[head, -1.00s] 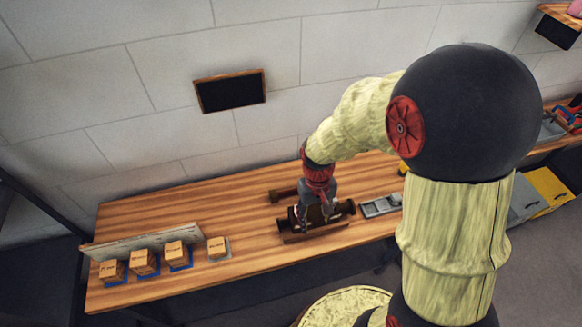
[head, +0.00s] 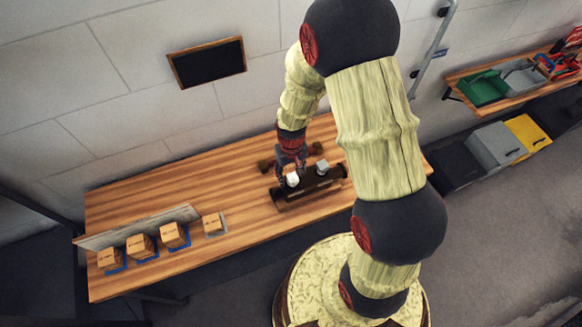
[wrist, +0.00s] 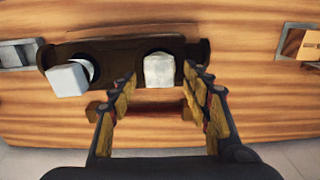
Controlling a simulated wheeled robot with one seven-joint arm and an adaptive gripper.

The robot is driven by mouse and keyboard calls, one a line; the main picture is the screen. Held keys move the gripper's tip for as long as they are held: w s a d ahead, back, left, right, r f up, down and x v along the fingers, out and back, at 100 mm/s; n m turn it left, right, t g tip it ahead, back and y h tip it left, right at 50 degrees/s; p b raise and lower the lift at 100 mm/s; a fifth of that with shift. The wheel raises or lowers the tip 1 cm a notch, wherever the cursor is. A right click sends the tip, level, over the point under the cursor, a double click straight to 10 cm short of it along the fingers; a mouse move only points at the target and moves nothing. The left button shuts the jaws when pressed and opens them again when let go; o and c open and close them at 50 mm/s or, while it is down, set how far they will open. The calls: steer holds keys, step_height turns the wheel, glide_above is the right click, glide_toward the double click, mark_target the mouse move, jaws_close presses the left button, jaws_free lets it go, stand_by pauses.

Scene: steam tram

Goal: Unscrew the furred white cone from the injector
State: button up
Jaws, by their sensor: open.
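The injector is a dark brown body (head: 308,188) lying on the wooden bench; it also spans the upper part of the wrist view (wrist: 118,47). Two pale pieces stand in its openings. One is a rough white piece (wrist: 159,70), likely the furred cone, in the right opening; it shows as a white spot in the head view (head: 292,180). The other is a smoother, tilted white block (wrist: 68,79) in the left opening, greyish in the head view (head: 322,167). My gripper (wrist: 160,80) is open, its fingertips either side of the rough piece; contact is unclear.
A dark bar (wrist: 138,107) lies on the bench beside the injector. A grey tray (wrist: 18,54) is at the wrist view's left. Several wooden boxes (head: 140,246) stand at the bench's left end by a pale board (head: 140,225).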

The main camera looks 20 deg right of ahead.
steer(key=shift+f, duration=0.55)
steer(key=c, duration=0.3)
jaws_close()
steer(key=n, duration=0.4)
steer(key=shift+a, duration=0.2)
steer(key=n, duration=0.2)
steer(key=shift+s+a+n, duration=0.1)
steer(key=shift+n, duration=0.2)
steer(key=shift+n+b, duration=0.3)
steer(key=shift+n, duration=0.4)
